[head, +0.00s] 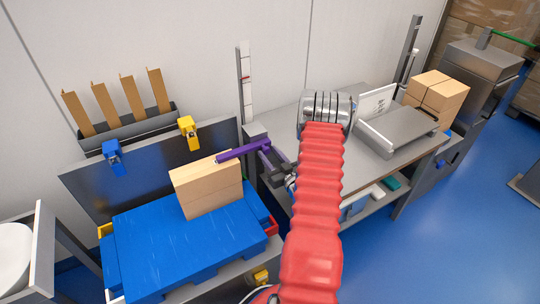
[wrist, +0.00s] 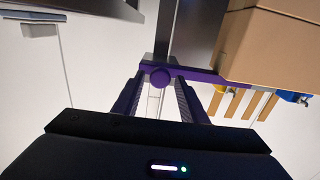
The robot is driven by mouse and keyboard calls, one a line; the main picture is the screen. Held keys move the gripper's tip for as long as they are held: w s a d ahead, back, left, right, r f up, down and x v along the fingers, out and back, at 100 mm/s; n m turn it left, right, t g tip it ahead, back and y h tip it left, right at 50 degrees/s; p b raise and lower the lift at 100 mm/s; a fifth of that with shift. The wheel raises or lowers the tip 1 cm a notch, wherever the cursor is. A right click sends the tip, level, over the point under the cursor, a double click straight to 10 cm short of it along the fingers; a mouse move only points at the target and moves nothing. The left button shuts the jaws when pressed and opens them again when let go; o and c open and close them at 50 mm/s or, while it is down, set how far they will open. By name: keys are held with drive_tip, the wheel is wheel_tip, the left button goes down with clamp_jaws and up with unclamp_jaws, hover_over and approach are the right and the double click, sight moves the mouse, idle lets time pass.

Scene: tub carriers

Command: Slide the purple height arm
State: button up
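The purple height arm (head: 243,150) reaches left from the upright scale post (head: 244,85), its free end at the top of a cardboard box (head: 207,188). In the wrist view the purple arm (wrist: 200,75) crosses ahead of my gripper, with a round purple knob (wrist: 161,77) facing me. My gripper (wrist: 161,88) is open, one finger on each side of the knob, with narrow gaps seeming to show beside it. Whether the fingertips touch the knob I cannot tell. In the head view my gripper (head: 276,168) is at the arm's right end, partly hidden by my red arm.
The box stands on a blue surface (head: 135,228) before a dark panel (head: 85,184) with a blue clip (head: 113,153) and a yellow clip (head: 188,130). A workbench (head: 275,122) on the right holds a grey scale (head: 398,132) and cartons (head: 438,95). Blue floor (head: 420,255) is open at right.

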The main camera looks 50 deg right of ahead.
clamp_jaws()
idle(0.3)
